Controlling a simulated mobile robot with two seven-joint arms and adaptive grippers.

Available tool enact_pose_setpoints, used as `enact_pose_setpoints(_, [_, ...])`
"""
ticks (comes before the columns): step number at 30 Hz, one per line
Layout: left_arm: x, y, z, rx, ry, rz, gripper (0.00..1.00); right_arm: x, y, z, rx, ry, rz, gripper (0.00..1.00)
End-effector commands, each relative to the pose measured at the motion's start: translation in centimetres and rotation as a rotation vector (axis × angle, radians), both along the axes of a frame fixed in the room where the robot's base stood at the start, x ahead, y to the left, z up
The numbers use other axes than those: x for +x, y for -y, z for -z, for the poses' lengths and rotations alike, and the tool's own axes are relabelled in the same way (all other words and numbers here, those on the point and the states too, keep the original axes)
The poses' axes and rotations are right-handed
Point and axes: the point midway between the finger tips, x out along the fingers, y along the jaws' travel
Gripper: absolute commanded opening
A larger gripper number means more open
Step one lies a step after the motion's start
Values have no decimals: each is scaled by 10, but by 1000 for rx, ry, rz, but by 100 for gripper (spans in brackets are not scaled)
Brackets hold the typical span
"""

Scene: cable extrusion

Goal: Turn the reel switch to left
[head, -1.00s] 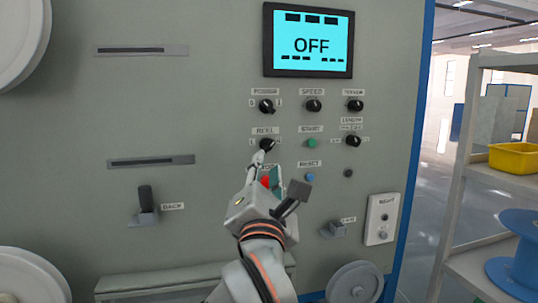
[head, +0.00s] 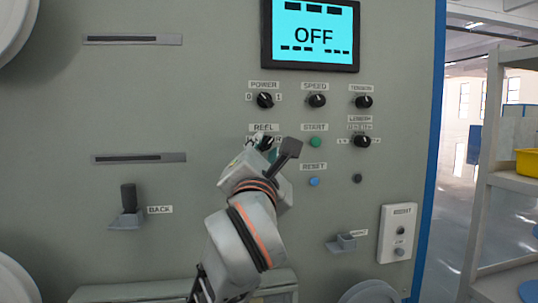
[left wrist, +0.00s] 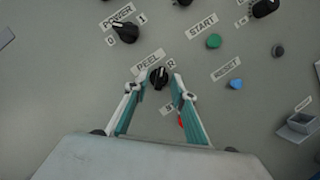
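The reel switch is a round black knob with a white pointer line under the "REEL" label. In the head view the reel switch (head: 268,142) is partly hidden by my left gripper (head: 264,148). In the left wrist view the reel switch (left wrist: 159,77) sits between the tips of my left gripper (left wrist: 160,82), one finger on each side. The fingers are apart, with a gap showing between each of them and the knob. An "R" label is right of the knob. The left-hand label is hidden by the finger. My right gripper is not in view.
The power switch (head: 265,100) is just above. The green start button (head: 316,142) and blue reset button (head: 314,182) are to the right. A red button (left wrist: 181,119) is partly behind the right finger. The screen (head: 314,36) reads OFF.

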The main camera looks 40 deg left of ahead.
Motion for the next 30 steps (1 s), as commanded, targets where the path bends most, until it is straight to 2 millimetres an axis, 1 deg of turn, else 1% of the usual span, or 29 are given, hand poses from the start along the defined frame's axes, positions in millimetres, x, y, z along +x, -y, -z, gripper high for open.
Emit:
enact_pose_setpoints(9, [2,-2,-2,-1,2,1,25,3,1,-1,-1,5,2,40])
enact_pose_setpoints(10, [2,-2,-2,-1,2,1,22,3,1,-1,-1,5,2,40])
enact_pose_setpoints(11, [2,-2,-2,-1,2,1,15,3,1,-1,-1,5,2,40])
enact_pose_setpoints(12, [2,-2,-1,-1,2,1,4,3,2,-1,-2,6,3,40])
enact_pose_setpoints(13, [2,-2,-1,-1,2,1,0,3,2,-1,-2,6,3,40])
enact_pose_setpoints(23, [3,-1,0,-10,9,2,0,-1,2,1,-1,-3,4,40])
enact_pose_setpoints(30, [4,0,2,-70,78,3,0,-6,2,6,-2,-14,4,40])
